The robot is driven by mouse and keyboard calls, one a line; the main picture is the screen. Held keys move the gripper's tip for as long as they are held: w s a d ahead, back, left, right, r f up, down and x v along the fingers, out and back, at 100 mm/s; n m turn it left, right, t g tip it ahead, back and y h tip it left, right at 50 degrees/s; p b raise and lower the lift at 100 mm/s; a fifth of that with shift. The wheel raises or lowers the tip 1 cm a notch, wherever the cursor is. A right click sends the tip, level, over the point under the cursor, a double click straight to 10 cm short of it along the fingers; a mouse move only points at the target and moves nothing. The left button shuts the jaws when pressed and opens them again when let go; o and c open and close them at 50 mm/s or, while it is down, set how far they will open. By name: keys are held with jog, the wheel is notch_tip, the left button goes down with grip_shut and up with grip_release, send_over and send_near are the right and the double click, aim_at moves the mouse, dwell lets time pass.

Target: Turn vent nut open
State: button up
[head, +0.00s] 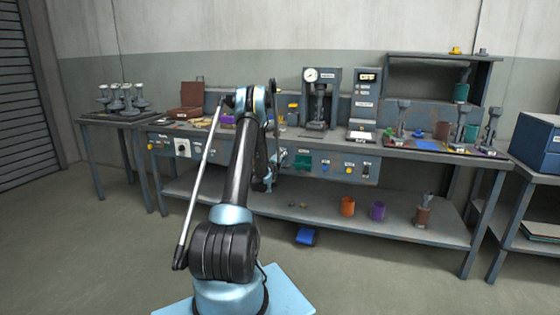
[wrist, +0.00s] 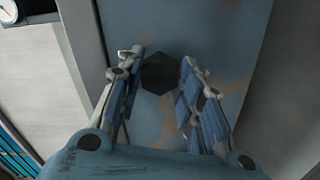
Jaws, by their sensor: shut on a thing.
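The vent nut (wrist: 159,73) is a dark hexagon on a worn blue-grey panel (wrist: 215,35) with brown rust patches, in the wrist view. My gripper (wrist: 160,66) is shut on it, with one blue-padded finger at its left side and one at its right. The fingertips reach about level with the nut, and its face shows between them. In the head view my arm bends down at the front of the workbench (head: 425,155), left of centre. The nut is not clear there.
A white round gauge (wrist: 9,13) shows at the wrist view's top left corner. On the bench stand a press with a dial (head: 311,75) and a readout box (head: 367,78) marked OFF. Floor at front right is clear.

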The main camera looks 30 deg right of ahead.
dwell(0.3)
jog(key=o, duration=1.1)
jog(key=shift+f, duration=0.1)
jog(key=shift+c, duration=0.2)
jog(key=shift+a, duration=0.15)
jog(key=v, duration=1.1)
jog(key=shift+s+a, duration=0.25)
jog(key=shift+a, duration=0.05)
